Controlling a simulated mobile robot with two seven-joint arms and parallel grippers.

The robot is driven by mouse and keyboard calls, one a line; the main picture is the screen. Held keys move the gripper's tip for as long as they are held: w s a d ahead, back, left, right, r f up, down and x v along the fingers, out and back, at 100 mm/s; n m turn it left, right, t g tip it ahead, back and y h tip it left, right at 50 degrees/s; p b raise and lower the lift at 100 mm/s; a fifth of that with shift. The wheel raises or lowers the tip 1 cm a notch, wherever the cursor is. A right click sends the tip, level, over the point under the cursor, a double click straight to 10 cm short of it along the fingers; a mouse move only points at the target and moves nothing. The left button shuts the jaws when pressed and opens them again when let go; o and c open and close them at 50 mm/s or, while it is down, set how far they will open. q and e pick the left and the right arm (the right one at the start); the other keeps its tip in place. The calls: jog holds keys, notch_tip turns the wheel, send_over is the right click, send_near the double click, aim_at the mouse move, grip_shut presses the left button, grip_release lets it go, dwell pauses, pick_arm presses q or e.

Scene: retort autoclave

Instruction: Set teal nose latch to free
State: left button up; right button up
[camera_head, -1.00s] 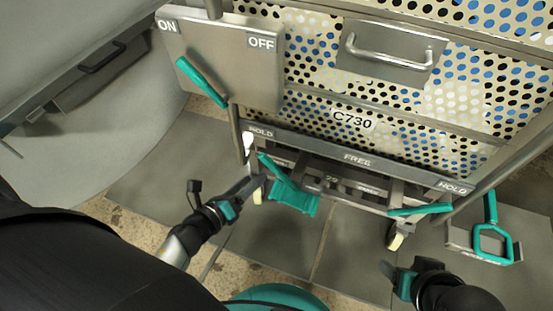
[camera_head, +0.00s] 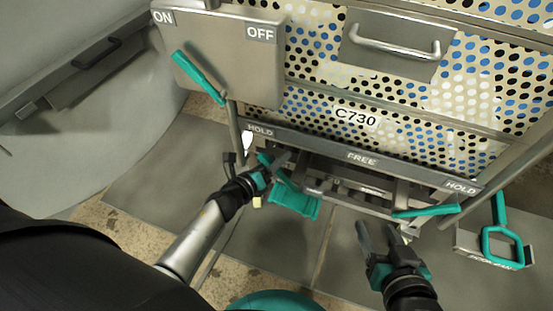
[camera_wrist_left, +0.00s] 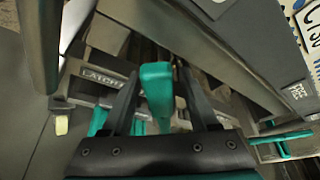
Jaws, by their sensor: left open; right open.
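A teal latch lever (camera_head: 264,159) is at the cart's lower left, near the left HOLD mark (camera_head: 260,130). FREE (camera_head: 361,158) is marked further right on the same rail. My left gripper (camera_head: 277,160) is open at this lever and partly covers it. In the left wrist view the teal lever (camera_wrist_left: 157,88) stands between the open fingers of my left gripper (camera_wrist_left: 160,80), with no clear grip on it. A LATCH label (camera_wrist_left: 101,77) shows to the left. My right gripper (camera_head: 378,232) is open and empty, below the cart's right side.
Another teal lever (camera_head: 427,211) is below the right HOLD mark. A teal block (camera_head: 296,203) hangs under the cart front. A teal loop handle (camera_head: 501,244) stands at right. The ON/OFF panel (camera_head: 222,55) with its teal lever is above my left gripper. Grey floor tiles lie below.

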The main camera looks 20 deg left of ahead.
pick_arm(q)
jog(key=shift+w+d+f, duration=0.1)
jog(key=shift+w, duration=0.2)
grip_shut()
dwell(0.5)
dwell(0.9)
